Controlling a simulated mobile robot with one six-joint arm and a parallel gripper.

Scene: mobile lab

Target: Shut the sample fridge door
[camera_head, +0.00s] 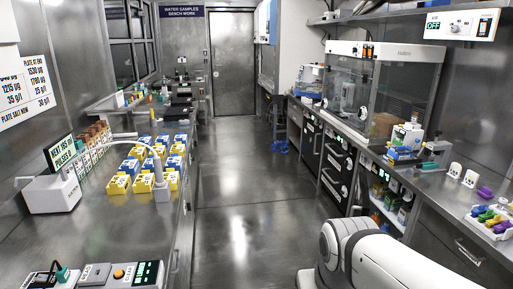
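No sample fridge can be made out for certain. Under the right-hand counter, a lit white compartment (376,212) stands open at the front, with small green and white boxes inside. I cannot tell whether it is the fridge, and no open door shows clearly beside it. The lower part of this compartment is hidden behind my white arm, which fills the bottom right. My gripper is outside the view.
A clear aisle floor (240,190) runs to a closed metal door (233,64) at the back. The left bench (120,232) holds yellow and blue boxes and instruments. The right counter (440,178) carries a glass-fronted cabinet (375,90). A blue stool (281,146) stands by the right-hand units.

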